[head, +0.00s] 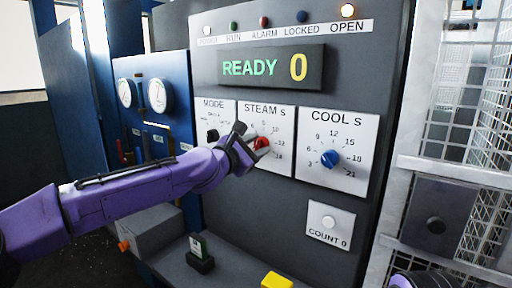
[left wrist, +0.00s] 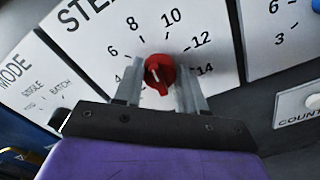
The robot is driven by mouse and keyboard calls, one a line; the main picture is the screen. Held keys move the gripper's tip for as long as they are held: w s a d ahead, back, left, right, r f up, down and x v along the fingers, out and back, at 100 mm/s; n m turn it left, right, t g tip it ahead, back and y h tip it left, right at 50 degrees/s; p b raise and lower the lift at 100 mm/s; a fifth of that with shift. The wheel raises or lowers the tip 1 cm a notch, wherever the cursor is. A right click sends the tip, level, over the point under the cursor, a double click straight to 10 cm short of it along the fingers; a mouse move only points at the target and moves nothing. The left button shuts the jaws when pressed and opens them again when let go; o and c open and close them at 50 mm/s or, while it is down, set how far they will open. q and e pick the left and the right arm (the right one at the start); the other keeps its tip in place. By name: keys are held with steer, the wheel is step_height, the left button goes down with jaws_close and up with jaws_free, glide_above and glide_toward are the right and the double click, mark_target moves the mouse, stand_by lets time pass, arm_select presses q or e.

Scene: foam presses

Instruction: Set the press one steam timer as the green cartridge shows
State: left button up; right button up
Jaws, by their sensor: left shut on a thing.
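The red steam timer knob (head: 262,143) sits on the white STEAM s dial plate (head: 272,117) of the press. My left gripper (head: 254,147) is shut on this knob. In the left wrist view the knob (left wrist: 159,74) is between the two fingers of the gripper (left wrist: 160,86), and numbers from 4 to 14 show around it. My right gripper is out of view.
The panel display (head: 270,68) reads READY 0, and the lamp above OPEN (head: 347,10) is lit. The COOL s dial with its blue knob (head: 330,158) is to the right, the MODE knob (head: 212,136) to the left. A yellow block (head: 277,281) lies on the ledge.

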arm_select(q)
steer(key=m+b, duration=0.1)
steer(key=m, duration=0.5)
steer(key=shift+f, duration=0.1)
stand_by(0.5)
steer(key=o, duration=0.8)
steer(key=shift+c, duration=0.2)
steer(key=o, duration=0.3)
steer(key=shift+s+a+f+b, duration=0.1)
steer(key=shift+s+a+b, duration=0.15)
steer(key=shift+b, duration=0.25)
steer(key=b+v, duration=0.3)
steer(key=v, duration=0.6)
steer(key=shift+s+a, duration=0.2)
steer(key=shift+s, duration=0.1)
